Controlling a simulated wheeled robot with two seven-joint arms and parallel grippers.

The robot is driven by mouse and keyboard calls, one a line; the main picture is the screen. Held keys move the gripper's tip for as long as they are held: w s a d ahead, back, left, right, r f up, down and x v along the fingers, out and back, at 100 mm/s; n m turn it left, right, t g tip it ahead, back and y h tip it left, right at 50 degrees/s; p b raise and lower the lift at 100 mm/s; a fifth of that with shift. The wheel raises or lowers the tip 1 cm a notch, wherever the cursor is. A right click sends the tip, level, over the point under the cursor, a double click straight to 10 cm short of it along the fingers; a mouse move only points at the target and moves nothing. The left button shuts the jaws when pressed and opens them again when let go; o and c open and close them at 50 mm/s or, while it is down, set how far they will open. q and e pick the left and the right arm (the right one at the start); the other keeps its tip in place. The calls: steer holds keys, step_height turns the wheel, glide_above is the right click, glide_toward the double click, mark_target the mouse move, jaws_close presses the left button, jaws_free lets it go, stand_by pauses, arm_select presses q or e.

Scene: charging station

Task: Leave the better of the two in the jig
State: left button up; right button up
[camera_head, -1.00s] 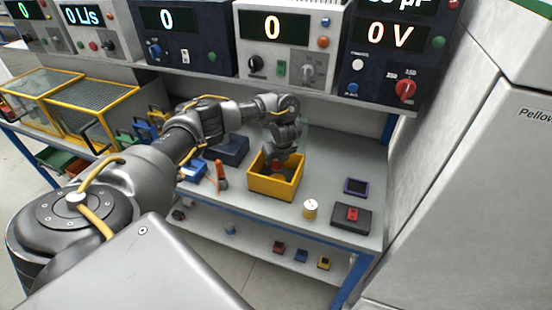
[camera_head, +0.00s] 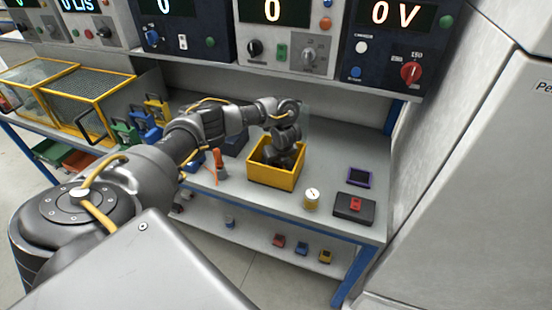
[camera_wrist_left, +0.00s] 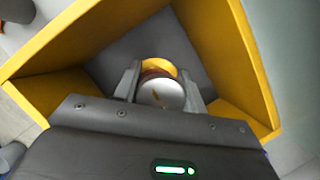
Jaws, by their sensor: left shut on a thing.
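My left gripper (camera_head: 279,158) reaches down inside a yellow bin (camera_head: 275,177) on the bench. In the left wrist view its fingers (camera_wrist_left: 163,92) are shut on a small round thing (camera_wrist_left: 162,95) with a white top and a yellowish mark. A brown and yellow edge shows just beyond it; I cannot tell whether it is the same piece. A white and yellow cylinder (camera_head: 311,199) stands upright on the bench, right of the bin. A dark block (camera_head: 367,211) with a red piece (camera_head: 355,204) on it lies farther right; I cannot tell if it is the jig. My right gripper is not in view.
A purple-framed dark square (camera_head: 358,177) lies behind the dark block. An orange upright thing (camera_head: 219,166) stands left of the bin. Instruments line the shelf above. A grey cabinet (camera_head: 470,190) closes the right side. Bench surface around the cylinder is clear.

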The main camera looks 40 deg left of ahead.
arm_select(q)
steer(key=o, duration=1.1)
steer(key=p+v, duration=0.6)
steer(key=v, duration=0.4)
steer(key=shift+s+d+r, duration=0.1)
steer(key=shift+r, duration=0.25)
